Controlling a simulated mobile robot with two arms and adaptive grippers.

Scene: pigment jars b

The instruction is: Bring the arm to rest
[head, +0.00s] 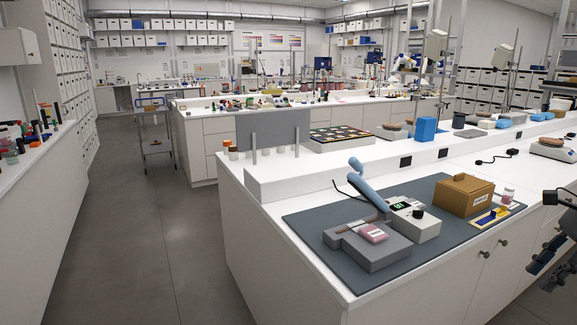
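My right gripper (545,275) is dark and hangs at the right edge, in front of the white bench's cabinet doors. Part of its arm is cut off by the frame, and I cannot tell whether its fingers are open or shut. Nothing is seen held in it. It is apart from the things on the bench. My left gripper is not in view.

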